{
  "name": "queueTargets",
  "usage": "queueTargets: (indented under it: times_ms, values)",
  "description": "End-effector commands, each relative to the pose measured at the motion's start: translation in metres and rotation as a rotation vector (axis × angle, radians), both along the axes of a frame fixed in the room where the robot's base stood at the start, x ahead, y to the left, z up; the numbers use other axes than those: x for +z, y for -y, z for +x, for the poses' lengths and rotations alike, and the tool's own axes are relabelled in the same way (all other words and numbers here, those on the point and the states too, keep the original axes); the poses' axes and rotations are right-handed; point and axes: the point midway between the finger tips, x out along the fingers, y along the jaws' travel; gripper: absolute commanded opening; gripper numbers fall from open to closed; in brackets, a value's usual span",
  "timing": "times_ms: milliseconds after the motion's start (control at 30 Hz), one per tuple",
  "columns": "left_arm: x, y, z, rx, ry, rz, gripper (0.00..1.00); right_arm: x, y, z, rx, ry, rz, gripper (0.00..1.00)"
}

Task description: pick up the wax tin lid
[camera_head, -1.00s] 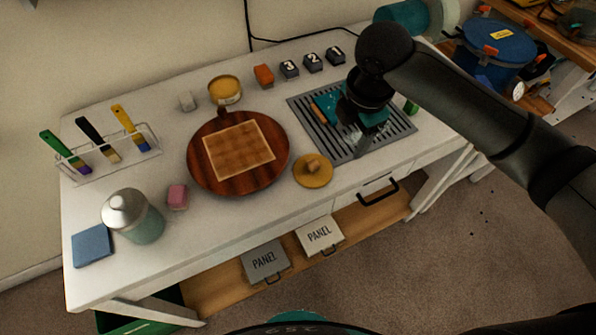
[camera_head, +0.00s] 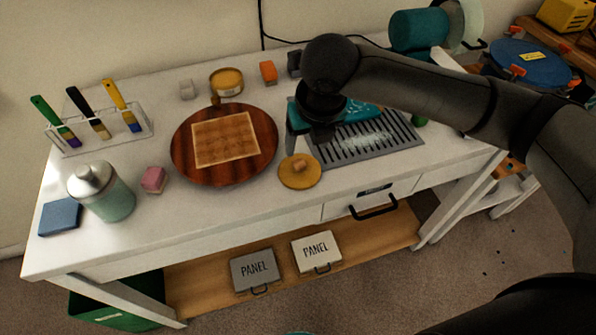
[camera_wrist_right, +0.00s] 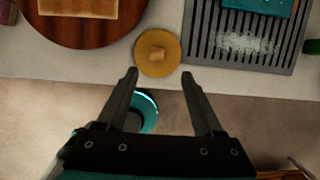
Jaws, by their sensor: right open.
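The wax tin lid (camera_head: 299,178) is a round yellow disc with a small knob, lying flat near the front edge of the white table, just right of the round wooden board. It also shows in the right wrist view (camera_wrist_right: 143,60), just beyond the fingertips. My right gripper (camera_head: 304,150) is above and behind the lid in the head view, its fingers partly hidden by the arm. In the right wrist view my right gripper (camera_wrist_right: 160,75) is open and empty, its fingertips apart on either side of the lid's line. My left gripper is out of view.
The round wooden board (camera_head: 183,160) with a square panel lies left of the lid. The ridged grey rack (camera_head: 350,158) lies right of it. An open yellow tin (camera_head: 227,82) stands behind the board. A glass jar (camera_head: 112,200) and pink block (camera_head: 153,180) stand left.

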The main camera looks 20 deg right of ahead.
Motion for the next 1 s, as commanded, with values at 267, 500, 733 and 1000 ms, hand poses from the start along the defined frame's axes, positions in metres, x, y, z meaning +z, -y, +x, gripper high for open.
queueTargets:
  times_ms: [267, 500, 733, 1000]
  values:
    - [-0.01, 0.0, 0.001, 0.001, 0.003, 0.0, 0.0, -0.038, -0.001, 0.011, -0.001, 0.0, 0.0, 0.69]
    - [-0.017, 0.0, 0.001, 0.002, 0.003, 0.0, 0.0, -0.061, -0.005, 0.019, -0.001, -0.002, 0.0, 0.69]
    - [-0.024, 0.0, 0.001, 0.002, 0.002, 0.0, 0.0, -0.087, -0.007, 0.028, -0.001, 0.001, 0.0, 0.69]
    - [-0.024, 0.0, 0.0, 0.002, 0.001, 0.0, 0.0, -0.088, -0.007, 0.029, 0.0, 0.001, 0.0, 0.69]
